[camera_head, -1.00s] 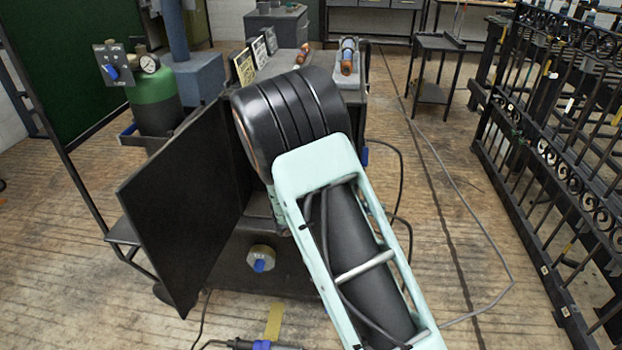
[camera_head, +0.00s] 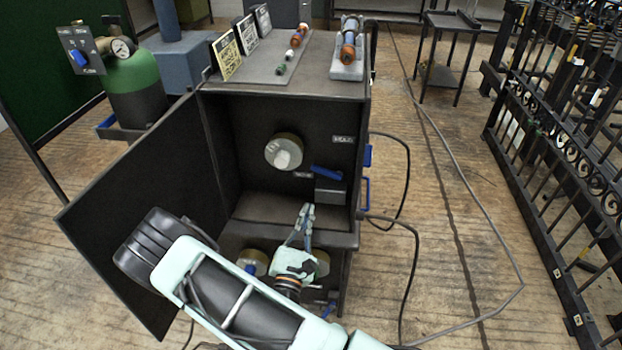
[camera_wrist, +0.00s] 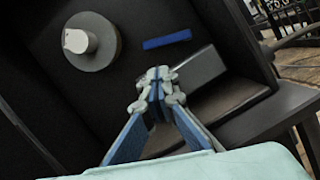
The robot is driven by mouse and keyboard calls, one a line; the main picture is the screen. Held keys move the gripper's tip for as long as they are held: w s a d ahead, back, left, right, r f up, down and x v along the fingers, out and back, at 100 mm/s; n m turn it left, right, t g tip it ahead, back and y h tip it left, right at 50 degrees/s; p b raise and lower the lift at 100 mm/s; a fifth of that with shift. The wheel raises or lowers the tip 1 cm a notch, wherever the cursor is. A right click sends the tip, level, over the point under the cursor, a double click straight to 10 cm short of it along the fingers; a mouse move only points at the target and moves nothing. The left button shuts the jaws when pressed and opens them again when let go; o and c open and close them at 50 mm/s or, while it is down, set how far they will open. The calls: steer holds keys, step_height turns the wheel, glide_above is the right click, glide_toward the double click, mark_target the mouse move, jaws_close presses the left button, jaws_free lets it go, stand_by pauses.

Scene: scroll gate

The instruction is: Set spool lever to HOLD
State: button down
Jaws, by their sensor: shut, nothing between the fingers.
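The blue spool lever (camera_head: 327,172) is inside the open black cabinet, right of a round spool with a pale hub (camera_head: 284,152). It lies nearly level, its left end close to a small label (camera_head: 303,175). Another label (camera_head: 343,139) sits above it; I cannot read either surely. In the wrist view the lever is a blue bar (camera_wrist: 167,40), with the spool (camera_wrist: 88,41) to its left. My gripper (camera_head: 307,210) is shut and empty, below the lever and apart from it. In the wrist view its fingertips (camera_wrist: 160,75) overlap a grey block (camera_wrist: 200,68) below the lever.
The cabinet door (camera_head: 140,200) stands open on the left, behind my arm. Blue handles (camera_head: 365,190) and a black cable (camera_head: 408,180) are on the cabinet's right side. Brass knobs sit below the opening. A green gas cylinder (camera_head: 138,85) stands left; iron gates (camera_head: 560,130) stand right.

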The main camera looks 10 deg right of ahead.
mark_target(326, 172)
stand_by(0.3)
steer(key=b+x, duration=0.1)
steer(key=x, duration=0.9)
steer(key=shift+b, duration=0.4)
steer(key=shift+r+m, duration=0.15)
steer(key=shift+m, duration=0.45)
